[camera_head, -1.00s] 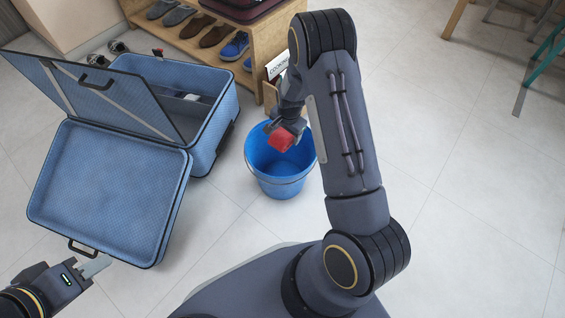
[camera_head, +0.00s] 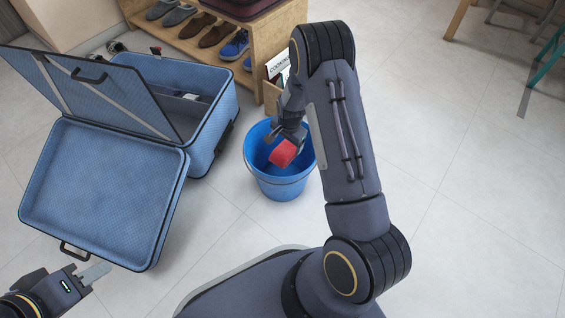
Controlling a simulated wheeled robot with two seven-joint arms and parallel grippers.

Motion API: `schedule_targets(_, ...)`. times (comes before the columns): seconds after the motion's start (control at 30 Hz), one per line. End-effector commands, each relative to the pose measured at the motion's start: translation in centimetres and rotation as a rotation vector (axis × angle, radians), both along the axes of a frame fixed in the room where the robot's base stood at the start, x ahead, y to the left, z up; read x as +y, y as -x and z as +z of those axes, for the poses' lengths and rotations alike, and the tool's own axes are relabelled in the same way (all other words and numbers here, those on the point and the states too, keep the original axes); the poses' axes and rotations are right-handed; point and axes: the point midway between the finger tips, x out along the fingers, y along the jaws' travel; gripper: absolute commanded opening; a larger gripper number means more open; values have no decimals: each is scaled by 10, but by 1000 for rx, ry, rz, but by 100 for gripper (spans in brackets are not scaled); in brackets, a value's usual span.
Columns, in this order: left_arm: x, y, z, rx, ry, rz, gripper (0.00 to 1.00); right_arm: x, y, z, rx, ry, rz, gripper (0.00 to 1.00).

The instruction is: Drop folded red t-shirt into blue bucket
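The folded red t-shirt (camera_head: 283,153) is a small red bundle at the fingers of my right gripper (camera_head: 287,138). The gripper points down and appears shut on it, though its fingers are partly hidden. The blue bucket (camera_head: 280,187) stands upright on the floor in the middle of the camera_head view. The t-shirt shows within the bucket's opening, at about rim level or a little below; its exact depth is hard to judge. My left gripper (camera_head: 94,274) is at the lower left, empty and away from the bucket.
An open blue suitcase (camera_head: 100,190) lies left of the bucket, its front tray tilted. A wooden shoe rack (camera_head: 268,45) with several shoes stands behind, with a book (camera_head: 277,68) at its side. Chair legs (camera_head: 548,60) show at top right. The tiled floor right of my arm is clear.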

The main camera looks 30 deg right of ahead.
Motion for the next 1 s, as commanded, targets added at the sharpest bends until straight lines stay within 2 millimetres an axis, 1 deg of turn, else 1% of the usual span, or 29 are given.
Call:
schedule_targets(0.03, 0, 0, 0, 0, 0, 0, 35, 0, 0, 0, 0, 0, 0, 88)
schedule_targets(0.07, 0, 0, 0, 0, 0, 0, 35, 0, 0, 0, 0, 0, 0, 92)
schedule_targets(0.1, 0, 0, 0, 0, 0, 0, 35, 0, 0, 0, 0, 0, 0, 94)
schedule_targets(0.37, 0, 0, 1, 0, 0, 0, 35, 0, 1, 2, 1, 0, 0, 94)
schedule_targets(0.47, 0, 0, 7, 0, 0, 0, 35, 0, 2, 12, 0, 0, 0, 94)
schedule_targets(0.7, 0, 0, 28, 0, 0, 0, 35, 2, 8, 54, -1, 0, 0, 94)
schedule_targets(0.8, 0, 0, 33, 0, 0, 0, 35, 2, 11, 67, -1, 1, 0, 94)
schedule_targets(0.9, 0, 0, 36, 0, 0, 0, 35, 3, 12, 75, 0, 0, 0, 94)
schedule_targets(1.0, 0, 0, 36, 0, 0, 0, 35, 3, 13, 77, 0, 0, 0, 94)
